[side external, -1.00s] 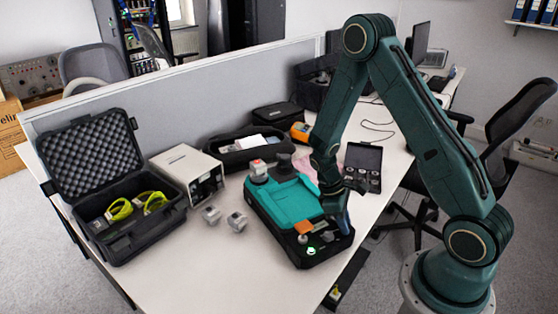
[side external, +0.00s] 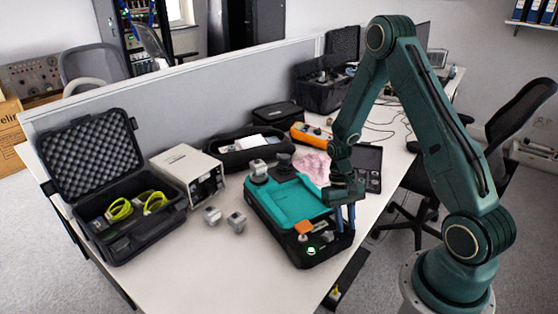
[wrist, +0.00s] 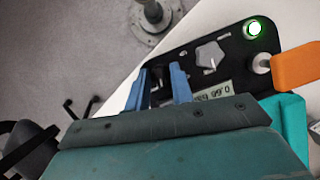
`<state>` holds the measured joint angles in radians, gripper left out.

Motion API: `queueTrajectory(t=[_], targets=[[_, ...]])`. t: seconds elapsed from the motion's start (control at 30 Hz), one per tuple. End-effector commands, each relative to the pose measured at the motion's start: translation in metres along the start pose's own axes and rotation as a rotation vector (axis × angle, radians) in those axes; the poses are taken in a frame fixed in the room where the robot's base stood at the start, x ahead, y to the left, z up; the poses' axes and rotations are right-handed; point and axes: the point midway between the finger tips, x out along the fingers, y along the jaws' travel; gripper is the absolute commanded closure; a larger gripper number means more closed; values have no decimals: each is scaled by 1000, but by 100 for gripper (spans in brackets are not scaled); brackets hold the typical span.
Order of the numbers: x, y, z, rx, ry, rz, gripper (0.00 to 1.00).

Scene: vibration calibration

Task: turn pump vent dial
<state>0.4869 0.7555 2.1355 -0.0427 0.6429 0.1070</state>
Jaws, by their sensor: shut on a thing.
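The pump is a teal-topped unit (side external: 298,203) with a black control panel, lying on the table. In the side view my gripper (side external: 345,222) points down over the panel's right end. In the wrist view its two blue fingers (wrist: 163,90) stand close together at the panel's outer end, shut with a small gap between them. What they hold is mostly hidden; by its place it appears to be the vent dial. A grey pentagon-shaped knob (wrist: 211,56) sits beside the fingers, apart from them. I cannot read the dial's angle.
On the panel are a lit green button (wrist: 254,27), an orange lever (wrist: 297,67) and a small display (wrist: 216,91). An open black case (side external: 368,168) lies behind the gripper. Loose sensor blocks (side external: 236,222) lie left of the pump. The front of the table is clear.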

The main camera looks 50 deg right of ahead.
Motion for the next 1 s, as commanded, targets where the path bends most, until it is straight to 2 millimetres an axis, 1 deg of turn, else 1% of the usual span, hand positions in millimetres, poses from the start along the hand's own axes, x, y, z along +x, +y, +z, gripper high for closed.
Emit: queueTrajectory(t=[0.3, 0.5, 0.7, 1.0], targets=[[0, 3, 0, 278, 2, -116, 100], [0, 3, 0, 422, 3, -176, 100], [0, 4, 0, 517, 4, -215, 100], [0, 4, 0, 565, 5, -234, 100]])
